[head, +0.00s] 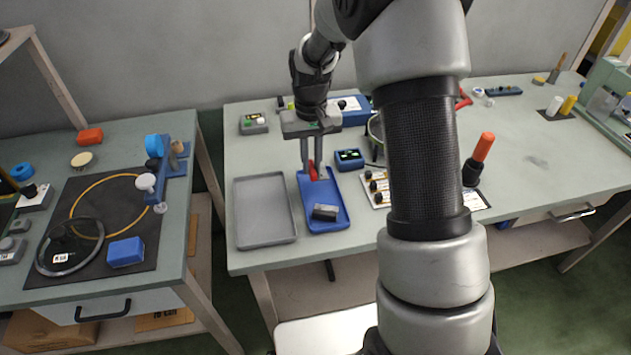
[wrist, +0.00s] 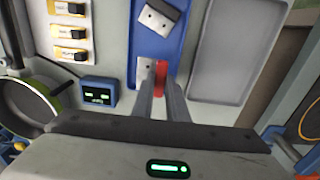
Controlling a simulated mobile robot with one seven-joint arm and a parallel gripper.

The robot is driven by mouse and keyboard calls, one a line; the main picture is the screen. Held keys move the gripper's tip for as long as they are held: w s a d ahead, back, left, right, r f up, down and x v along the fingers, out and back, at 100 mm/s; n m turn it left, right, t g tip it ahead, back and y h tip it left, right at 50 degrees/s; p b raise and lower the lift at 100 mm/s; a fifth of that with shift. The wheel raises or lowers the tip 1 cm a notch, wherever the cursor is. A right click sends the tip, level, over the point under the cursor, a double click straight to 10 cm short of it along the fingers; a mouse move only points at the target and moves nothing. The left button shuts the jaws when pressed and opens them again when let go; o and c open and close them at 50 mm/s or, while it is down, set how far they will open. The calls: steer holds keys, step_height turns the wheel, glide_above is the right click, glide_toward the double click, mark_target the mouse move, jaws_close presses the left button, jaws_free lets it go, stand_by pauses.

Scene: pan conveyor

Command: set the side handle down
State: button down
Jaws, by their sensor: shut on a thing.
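My gripper (head: 314,170) points down over the far part of the blue tray (head: 339,221). Its fingers are shut on a red piece, which I take as the side handle (wrist: 160,76). A pale plate with small holes (wrist: 146,70) shows right beside the red piece in the wrist view. The held piece is low at the tray; I cannot tell whether it touches the tray floor. The fingers hide part of it. A dark grey block with a pale holed face (head: 325,212) lies in the near part of the blue tray, apart from my gripper.
An empty grey tray (head: 238,222) stands left of the blue tray. A small blue display box (head: 349,159) and a white board of labelled parts (head: 377,187) stand to its right. A pan (wrist: 28,103) shows in the wrist view. A separate bench (head: 150,130) is at left.

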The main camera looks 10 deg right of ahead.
mark_target(312, 176)
steer(key=shift+f+b, duration=0.35)
steer(key=shift+f, duration=2.25)
steer(key=c, duration=2.2)
jaws_free()
steer(key=shift+o, duration=0.9)
